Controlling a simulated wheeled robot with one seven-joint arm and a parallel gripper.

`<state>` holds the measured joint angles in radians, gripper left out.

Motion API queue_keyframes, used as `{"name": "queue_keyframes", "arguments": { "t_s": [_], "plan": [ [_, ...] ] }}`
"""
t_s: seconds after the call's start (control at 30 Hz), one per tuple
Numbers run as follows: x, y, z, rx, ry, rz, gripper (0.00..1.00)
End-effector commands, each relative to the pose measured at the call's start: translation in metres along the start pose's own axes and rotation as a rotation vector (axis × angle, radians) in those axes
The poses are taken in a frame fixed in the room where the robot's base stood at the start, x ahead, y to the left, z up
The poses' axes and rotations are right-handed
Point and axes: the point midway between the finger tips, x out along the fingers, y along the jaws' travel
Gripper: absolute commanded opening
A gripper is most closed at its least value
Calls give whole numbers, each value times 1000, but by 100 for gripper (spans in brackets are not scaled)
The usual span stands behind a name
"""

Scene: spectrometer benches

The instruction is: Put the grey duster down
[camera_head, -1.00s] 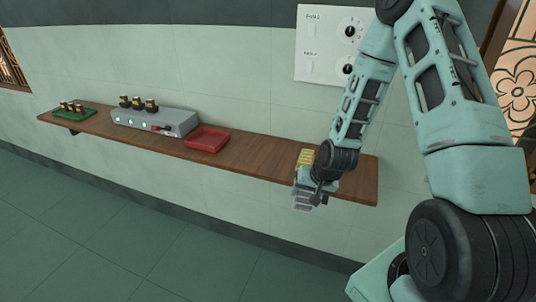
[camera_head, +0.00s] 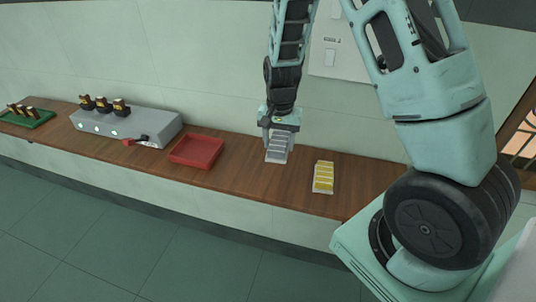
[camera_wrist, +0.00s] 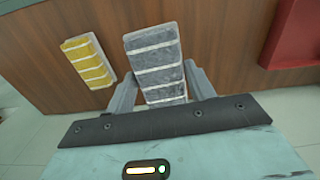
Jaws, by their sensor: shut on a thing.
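The grey duster (camera_head: 277,151) is a ribbed block with pale stripes. My gripper (camera_head: 277,138) is shut on it and points down at the wooden shelf (camera_head: 240,168), between the red tray and the yellow duster. The grey duster also shows in the wrist view (camera_wrist: 155,62), between my two fingers (camera_wrist: 160,88). Whether its underside touches the shelf, I cannot tell.
A yellow duster (camera_head: 323,177) lies on the shelf just right of the grey one. A red tray (camera_head: 196,151) is to the left. Further left are a grey instrument (camera_head: 125,128) with black-topped pieces and a green tray (camera_head: 26,122). Bare shelf lies right of the yellow duster.

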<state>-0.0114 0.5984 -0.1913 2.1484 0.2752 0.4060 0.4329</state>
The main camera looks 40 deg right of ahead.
Motion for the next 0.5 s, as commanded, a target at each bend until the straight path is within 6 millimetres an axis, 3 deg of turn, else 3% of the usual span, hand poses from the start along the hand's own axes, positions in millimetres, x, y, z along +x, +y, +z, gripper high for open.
{"name": "queue_keyframes", "arguments": {
  "t_s": [0.37,0.5],
  "plan": [
    [-3,-1,1,7,-9,7,33],
    [7,-1,1,6,-11,10,33]
  ]
}}
